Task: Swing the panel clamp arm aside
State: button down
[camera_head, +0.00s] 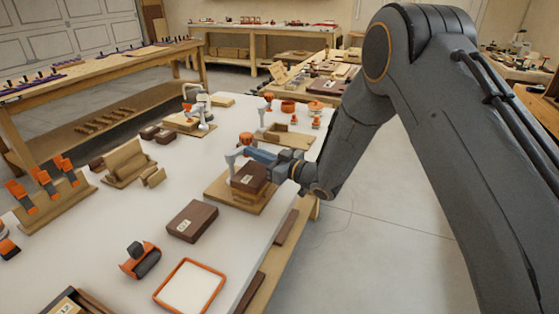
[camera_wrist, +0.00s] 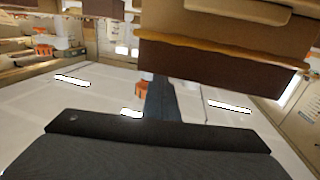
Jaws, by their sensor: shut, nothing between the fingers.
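A clamp fixture stands near the bench's right edge in the head view. It has a wooden base (camera_head: 222,194), a brown panel block (camera_head: 249,178) and a light grey clamp (camera_head: 232,160) with an orange knob (camera_head: 246,138). My gripper (camera_head: 250,153) reaches in from the right, just above the block and beside the clamp. Its fingers are closed and empty. They overlap the clamp arm in the picture, so I cannot tell whether they touch it. In the wrist view the closed fingers (camera_wrist: 158,90) are dark, with a small orange part (camera_wrist: 142,90) beside them and a large brown block (camera_wrist: 215,62) close by.
A brown labelled box (camera_head: 192,221) and an orange-rimmed tray (camera_head: 190,287) lie in front of the fixture. A second clamp fixture (camera_head: 190,122) and a wooden holder (camera_head: 125,165) stand behind and left. White bench surface is free between them.

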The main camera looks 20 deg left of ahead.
jog(key=shift+w+a+b, duration=0.25)
jog(key=shift+a+b, duration=0.35)
jog(key=shift+b, duration=0.05)
jog(key=shift+w, duration=0.1)
jog(key=shift+w+a+r, duration=0.1)
jog(key=shift+r, duration=0.1)
